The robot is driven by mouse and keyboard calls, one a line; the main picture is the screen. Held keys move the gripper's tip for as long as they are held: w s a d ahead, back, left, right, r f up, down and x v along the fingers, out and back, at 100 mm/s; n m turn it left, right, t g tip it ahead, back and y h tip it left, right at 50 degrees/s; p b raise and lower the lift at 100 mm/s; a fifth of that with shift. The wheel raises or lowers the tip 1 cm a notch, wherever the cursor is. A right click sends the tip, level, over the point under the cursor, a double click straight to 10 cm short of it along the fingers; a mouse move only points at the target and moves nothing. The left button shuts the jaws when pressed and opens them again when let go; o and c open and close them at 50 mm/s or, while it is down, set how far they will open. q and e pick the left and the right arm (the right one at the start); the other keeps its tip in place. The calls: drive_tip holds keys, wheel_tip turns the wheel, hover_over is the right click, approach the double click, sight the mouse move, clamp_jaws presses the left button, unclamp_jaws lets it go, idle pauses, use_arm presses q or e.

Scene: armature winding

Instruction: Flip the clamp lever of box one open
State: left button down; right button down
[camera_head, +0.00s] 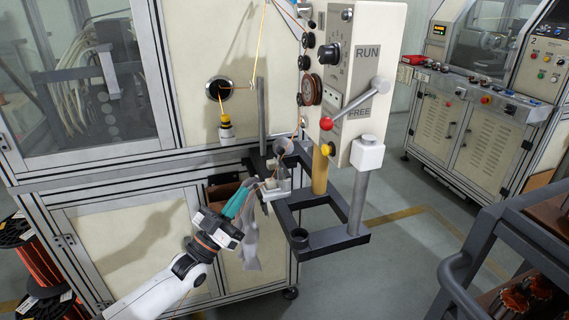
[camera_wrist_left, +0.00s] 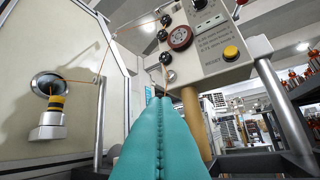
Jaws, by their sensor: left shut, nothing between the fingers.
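The cream control box (camera_head: 362,75), marked RUN and FREE, stands on a dark frame; I take it to be box one. A grey lever (camera_head: 352,104) with a red ball knob (camera_head: 326,123) crosses its face. The lever slants down to the left, with the knob beside the FREE label. My left gripper (camera_head: 249,187) has teal fingers, below and left of the box and apart from the lever. In the left wrist view its fingers (camera_wrist_left: 156,98) are pressed together and empty, below the box (camera_wrist_left: 215,35). The lever cannot be made out there. My right gripper is not in view.
The dark frame (camera_head: 325,238) has a grey post and a tan post (camera_head: 320,170). Orange wire runs past pulleys on the box's left side. A yellow-and-black fitting (camera_head: 225,127) hangs at the cabinet port. A dark rack (camera_head: 500,250) stands at right; open floor lies between.

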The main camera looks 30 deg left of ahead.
sight(280, 157)
use_arm(q)
drive_tip(key=p+x, duration=0.1)
drive_tip(key=x, duration=0.2)
drive_tip(key=f+p+x, duration=0.1)
drive_tip(key=x, duration=0.3)
drive_tip(key=w+p+x, duration=0.1)
drive_tip(key=x, duration=0.2)
drive_tip(key=shift+w+f, duration=0.15)
drive_tip(key=shift+w, duration=0.1)
drive_tip(key=shift+w+f, duration=0.2)
drive_tip(key=shift+w, duration=0.45)
drive_tip(key=shift+w+d+r+m+g+p, duration=0.1)
drive_tip(key=shift+r+m+g+p, duration=0.2)
drive_tip(key=shift+p, duration=0.4)
drive_tip(key=m+g+p, duration=0.1)
drive_tip(key=p, duration=0.1)
drive_tip(key=w+d+r+m+g+h+p, duration=0.1)
drive_tip(key=p, duration=0.1)
drive_tip(key=shift+r+g, duration=0.1)
drive_tip(key=shift+g, duration=0.2)
drive_tip(key=shift+w+d+m+g+p, duration=0.25)
drive_tip(key=shift+w+m+g+p, duration=0.15)
drive_tip(key=shift+g+p, duration=0.3)
drive_tip(key=shift+w+d+f, duration=0.25)
drive_tip(key=shift+d, duration=0.05)
drive_tip(key=shift+w+d+b, duration=0.25)
drive_tip(key=shift+w+b, duration=0.1)
drive_tip(key=shift+b, duration=0.1)
